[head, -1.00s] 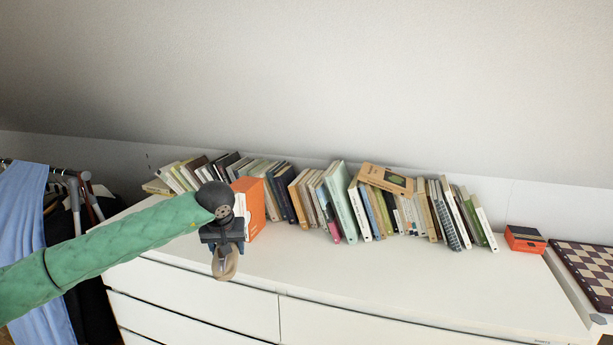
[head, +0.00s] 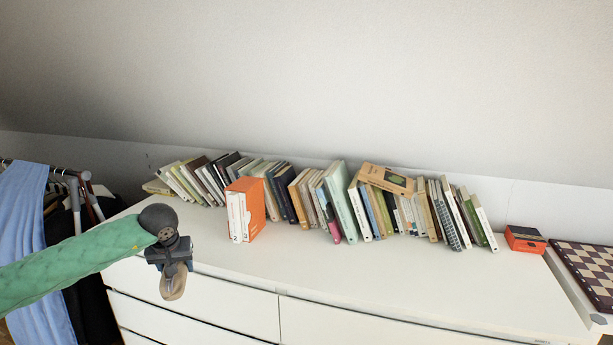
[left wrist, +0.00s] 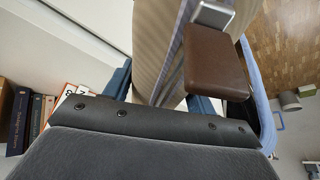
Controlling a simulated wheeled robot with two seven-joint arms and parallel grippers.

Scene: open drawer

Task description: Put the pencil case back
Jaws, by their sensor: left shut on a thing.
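The pencil case (head: 174,284) is a tan, soft-looking pouch. It hangs below my left gripper (head: 170,264) in the head view, at the left front part of the white dresser. My left gripper is shut on it. In the left wrist view the pencil case (left wrist: 160,45) is beige and striped, with a zip and a brown leather-like tab (left wrist: 215,58), between the blue fingers (left wrist: 163,92). Much of it is cut off or hidden there. My right gripper is in neither view.
The white dresser top (head: 370,285) is clear in front. A row of books (head: 380,210) lines the back, with an orange-and-white box (head: 250,205) at its left. A small orange-and-black box (head: 525,240) and a chessboard (head: 588,265) are at right. Clothes (head: 28,240) hang at left.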

